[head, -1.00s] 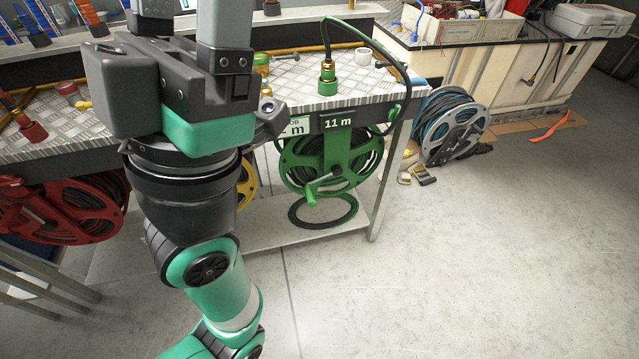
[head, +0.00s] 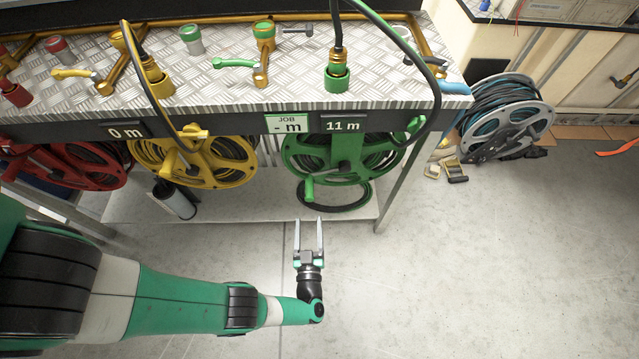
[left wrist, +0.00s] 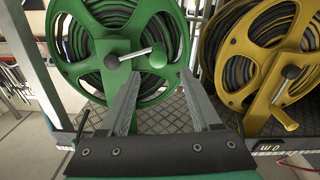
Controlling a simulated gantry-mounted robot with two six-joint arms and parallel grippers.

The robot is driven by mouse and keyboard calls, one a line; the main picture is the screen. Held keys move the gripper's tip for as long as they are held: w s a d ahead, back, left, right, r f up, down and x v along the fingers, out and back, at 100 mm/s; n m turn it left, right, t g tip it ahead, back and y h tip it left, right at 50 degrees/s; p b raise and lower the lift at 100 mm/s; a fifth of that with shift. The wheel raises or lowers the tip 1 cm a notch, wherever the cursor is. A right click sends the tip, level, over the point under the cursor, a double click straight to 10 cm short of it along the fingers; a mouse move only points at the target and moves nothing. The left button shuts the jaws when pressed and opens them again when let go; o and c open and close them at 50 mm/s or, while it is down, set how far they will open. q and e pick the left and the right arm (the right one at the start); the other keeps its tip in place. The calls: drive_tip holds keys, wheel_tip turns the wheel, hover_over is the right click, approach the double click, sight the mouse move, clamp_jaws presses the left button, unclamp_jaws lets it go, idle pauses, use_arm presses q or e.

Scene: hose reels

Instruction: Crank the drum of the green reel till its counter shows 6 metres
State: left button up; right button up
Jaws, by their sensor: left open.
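The green reel (head: 290,157) hangs under the front edge of the bench, and its counter (head: 342,126) reads 11 m. Its green crank handle (head: 309,190) points down and forward, low on the drum's front. In the left wrist view the handle (left wrist: 158,56) shows at the end of a silver crank arm (left wrist: 134,54). My left gripper (head: 308,221) is open and empty, in front of and below the handle. In the left wrist view its fingertips (left wrist: 160,74) point towards the handle, with no contact visible. My right gripper is not in view.
A yellow reel (head: 236,160) with a 0 m counter (head: 127,131) and a red reel (head: 100,172) hang to the left. A JOB sign (head: 287,123) reads "- m". The floor in front is clear.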

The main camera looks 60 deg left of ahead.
sight(309, 192)
use_arm(q)
drive_tip(key=b+x, duration=0.1)
drive_tip(key=x, duration=1)
drive_tip(key=shift+w+a+b, duration=0.3)
drive_tip(key=shift+w+b, duration=0.05)
drive_tip(key=shift+b, duration=0.05)
clamp_jaws()
idle(0.8)
